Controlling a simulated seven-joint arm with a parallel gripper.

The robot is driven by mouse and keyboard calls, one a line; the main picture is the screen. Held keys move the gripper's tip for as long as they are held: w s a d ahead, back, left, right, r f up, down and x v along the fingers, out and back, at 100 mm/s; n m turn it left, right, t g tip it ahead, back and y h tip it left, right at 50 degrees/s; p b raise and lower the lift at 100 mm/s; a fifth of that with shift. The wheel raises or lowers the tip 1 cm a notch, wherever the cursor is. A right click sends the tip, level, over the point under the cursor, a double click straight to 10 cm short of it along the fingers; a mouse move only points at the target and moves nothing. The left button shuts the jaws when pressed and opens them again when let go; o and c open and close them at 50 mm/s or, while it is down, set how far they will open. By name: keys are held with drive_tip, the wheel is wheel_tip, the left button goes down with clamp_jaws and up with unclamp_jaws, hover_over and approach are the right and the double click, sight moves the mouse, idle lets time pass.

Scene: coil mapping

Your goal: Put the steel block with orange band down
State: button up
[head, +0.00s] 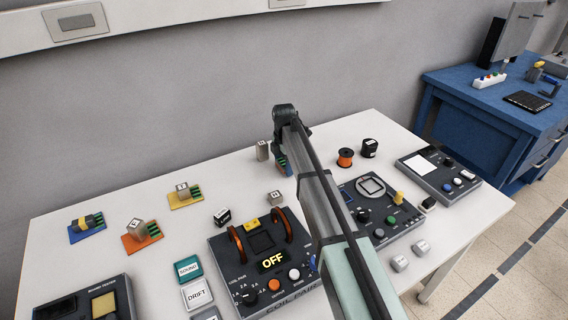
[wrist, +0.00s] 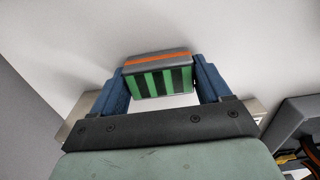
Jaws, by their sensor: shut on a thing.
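The steel block with orange band (wrist: 158,58) is between the two blue fingers of my gripper (wrist: 160,82) in the wrist view. Its near face has green and black stripes, with the orange band along the upper edge. My gripper is shut on it. In the head view my gripper (head: 282,160) is over the back middle of the white table, and the block shows only partly, with its green and black stripes (head: 289,165). My arm hides much around it. I cannot tell whether the block touches the table.
Blue (head: 92,235), orange (head: 130,245) and yellow (head: 180,203) pads at left each carry a block. The OFF panel (head: 225,260) is in front; an orange spool (head: 345,158) is at right.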

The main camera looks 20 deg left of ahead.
sight(284, 162)
drive_tip(key=o, duration=1.5)
drive_tip(key=shift+f, duration=0.15)
drive_tip(key=shift+o, duration=0.2)
wheel_tip(284, 162, up, 12)
drive_tip(key=shift+r, duration=0.2)
